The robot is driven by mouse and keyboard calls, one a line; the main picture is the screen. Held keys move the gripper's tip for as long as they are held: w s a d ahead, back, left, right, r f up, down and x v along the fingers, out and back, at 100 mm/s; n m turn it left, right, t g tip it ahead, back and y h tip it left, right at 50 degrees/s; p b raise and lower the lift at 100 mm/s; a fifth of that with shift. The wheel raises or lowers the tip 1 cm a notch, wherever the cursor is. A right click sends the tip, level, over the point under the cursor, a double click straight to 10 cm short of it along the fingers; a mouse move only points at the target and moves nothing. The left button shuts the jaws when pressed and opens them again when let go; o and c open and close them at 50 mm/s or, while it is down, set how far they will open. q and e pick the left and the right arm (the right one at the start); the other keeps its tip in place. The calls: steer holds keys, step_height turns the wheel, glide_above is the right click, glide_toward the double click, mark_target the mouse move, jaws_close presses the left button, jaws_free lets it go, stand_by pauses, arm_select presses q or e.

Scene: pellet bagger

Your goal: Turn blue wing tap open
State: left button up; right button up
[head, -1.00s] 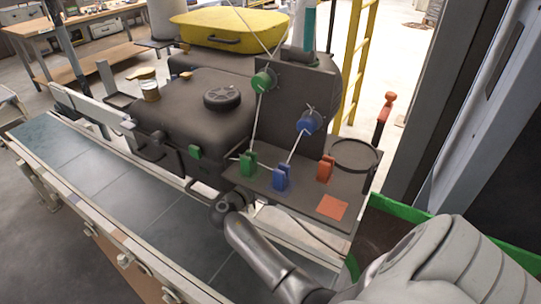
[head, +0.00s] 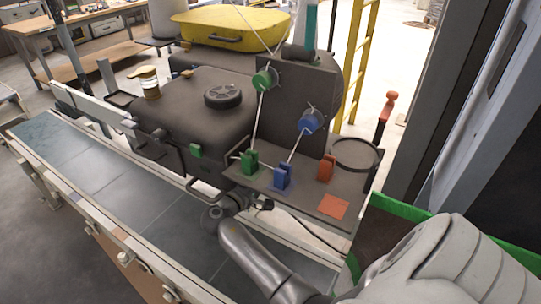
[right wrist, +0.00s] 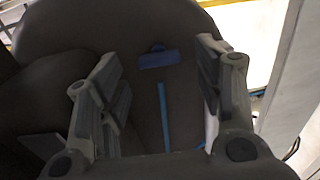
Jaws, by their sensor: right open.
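The blue wing tap (head: 282,176) stands on the dark panel between a green tap (head: 249,162) and an orange tap (head: 326,168). In the right wrist view a blue piece (right wrist: 158,60) shows between my fingers, with a narrow blue bar (right wrist: 164,115) below it. I cannot tell for sure which parts these are. My right gripper (right wrist: 162,72) is open, its fingers apart on either side of the blue piece, with no contact visible. In the head view my right wrist is below and left of the blue tap, and the fingers are not clear. My left gripper is not in view.
A blue round fitting (head: 311,121) and a green one (head: 264,79) stand above the taps, with thin rods leading down. An orange square (head: 333,207) and a dark ring (head: 356,154) are at the panel's right. A conveyor (head: 110,185) runs along the front left.

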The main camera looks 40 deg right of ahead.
steer(key=v, duration=0.9)
steer(key=shift+s+a, duration=0.15)
steer(key=shift+a, duration=0.2)
